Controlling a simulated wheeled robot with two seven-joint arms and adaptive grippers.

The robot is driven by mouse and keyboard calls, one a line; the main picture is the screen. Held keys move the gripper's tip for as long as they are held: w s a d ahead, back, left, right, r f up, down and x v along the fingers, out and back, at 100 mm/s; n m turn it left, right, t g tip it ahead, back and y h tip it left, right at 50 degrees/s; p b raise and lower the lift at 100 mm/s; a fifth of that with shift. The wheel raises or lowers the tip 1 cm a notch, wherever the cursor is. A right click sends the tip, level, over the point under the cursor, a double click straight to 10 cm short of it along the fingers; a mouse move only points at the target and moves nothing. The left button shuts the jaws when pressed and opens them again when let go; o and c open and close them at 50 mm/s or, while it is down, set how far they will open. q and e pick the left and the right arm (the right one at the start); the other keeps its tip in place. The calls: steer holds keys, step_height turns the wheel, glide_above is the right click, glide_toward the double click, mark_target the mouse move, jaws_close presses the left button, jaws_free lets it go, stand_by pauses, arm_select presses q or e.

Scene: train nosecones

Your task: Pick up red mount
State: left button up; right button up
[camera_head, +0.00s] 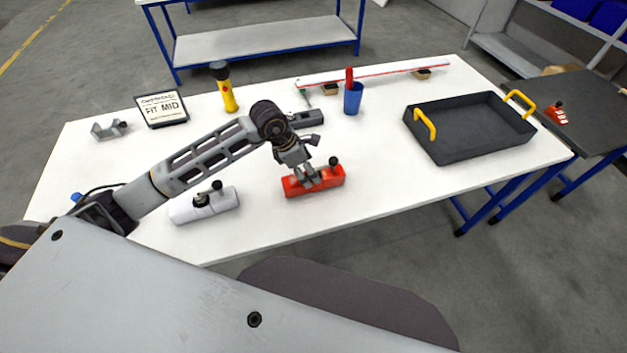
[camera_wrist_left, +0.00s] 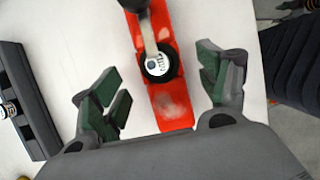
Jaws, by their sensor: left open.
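The red mount (camera_head: 328,181) lies on the white table near its front edge, with a black knob standing up at its right end. It also shows in the left wrist view (camera_wrist_left: 172,108), with a black round part and a metal piece on top. My left gripper (camera_head: 308,174) is directly over the red mount, pointing down. In the left wrist view my left gripper (camera_wrist_left: 160,95) has its green-padded fingers spread on either side of the mount, with gaps on both sides. It holds nothing. My right gripper is not in view.
A white mount (camera_head: 205,205) lies left of the red one. A dark grey block (camera_head: 306,118) lies behind my gripper. A blue cup (camera_head: 352,98), a yellow flashlight (camera_head: 228,95), a sign (camera_head: 161,109) and a black tray (camera_head: 470,150) with yellow handles stand around. The table right of the red mount is clear.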

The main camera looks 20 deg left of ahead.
arm_select(q)
steer(key=shift+f, duration=0.1)
steer(key=shift+p+x, duration=0.6)
steer(key=shift+x, duration=1.95)
steer(key=shift+c, duration=0.4)
steer(key=shift+w, duration=0.1)
steer(key=c, duration=1.1)
steer(key=shift+r+b, duration=0.7)
steer(key=shift+r, duration=4.4)
